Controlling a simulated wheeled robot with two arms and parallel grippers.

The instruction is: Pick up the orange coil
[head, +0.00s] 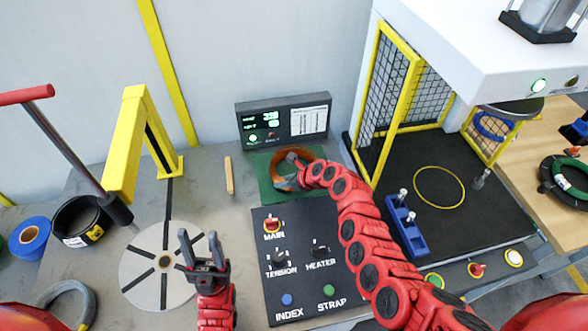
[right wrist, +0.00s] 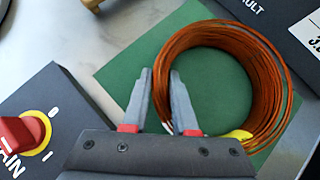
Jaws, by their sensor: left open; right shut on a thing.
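The orange coil (head: 276,160) lies at the green mat (head: 265,187), in front of the display box in the head view. In the right wrist view the coil (right wrist: 268,75) is a ring of copper-orange wire with a yellow patch, over the green mat (right wrist: 120,78). My right gripper (head: 287,172) is at the coil's near left side. In the right wrist view its fingers (right wrist: 162,76) straddle the ring's wall, one inside and one outside, shut on it. I cannot tell whether the coil touches the mat. My left gripper (head: 199,237) is open and empty above the round disc.
A control panel (head: 300,262) with knobs lies in front of the mat. The display box (head: 285,121) stands behind it. A grey slotted disc (head: 140,275) and yellow post (head: 126,145) are left. A caged station with a black bed (head: 465,210) is right.

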